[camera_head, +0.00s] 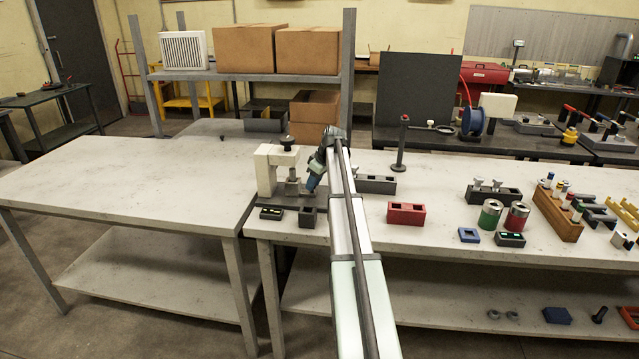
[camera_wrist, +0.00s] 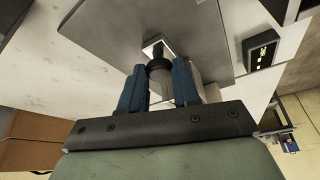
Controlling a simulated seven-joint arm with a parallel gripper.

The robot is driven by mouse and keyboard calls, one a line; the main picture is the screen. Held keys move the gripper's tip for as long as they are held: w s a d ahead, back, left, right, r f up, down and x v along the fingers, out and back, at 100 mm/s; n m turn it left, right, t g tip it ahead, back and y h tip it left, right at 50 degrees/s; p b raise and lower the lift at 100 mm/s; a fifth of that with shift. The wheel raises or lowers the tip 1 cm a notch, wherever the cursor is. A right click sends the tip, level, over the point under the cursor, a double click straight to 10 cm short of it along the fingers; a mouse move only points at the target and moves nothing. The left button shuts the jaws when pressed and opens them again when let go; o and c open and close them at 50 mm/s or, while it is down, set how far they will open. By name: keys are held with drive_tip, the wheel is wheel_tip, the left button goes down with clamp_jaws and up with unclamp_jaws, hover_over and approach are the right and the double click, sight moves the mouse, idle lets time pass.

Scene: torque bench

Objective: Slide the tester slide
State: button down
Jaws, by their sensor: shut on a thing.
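The tester (camera_head: 267,170) is a cream C-shaped frame with a black knob on top, standing on a dark grey base plate near the left end of the right bench. A small metal slide block (camera_head: 293,187) sits low under its arm, beside my gripper (camera_head: 314,181). In the wrist view, my gripper (camera_wrist: 160,85) has its blue fingers on either side of a dark round piece (camera_wrist: 159,69), shut on it. This piece appears to be the slide's handle. A small bright metal part (camera_wrist: 155,47) lies just beyond it, over the grey plate (camera_wrist: 105,28).
A small display box (camera_head: 271,213) and a dark open block (camera_head: 308,217) sit in front of the tester. The display box also shows in the wrist view (camera_wrist: 262,50). A red block (camera_head: 406,213) is to the right.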

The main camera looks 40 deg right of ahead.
drive_tip(key=shift+w+a, duration=0.6)
drive_tip(key=shift+w, duration=0.05)
drive_tip(key=c, duration=0.8)
unclamp_jaws()
drive_tip(key=shift+r, duration=0.1)
drive_tip(key=v, duration=1.3)
drive_tip(key=shift+s+r, duration=0.2)
drive_tip(key=shift+s, duration=0.05)
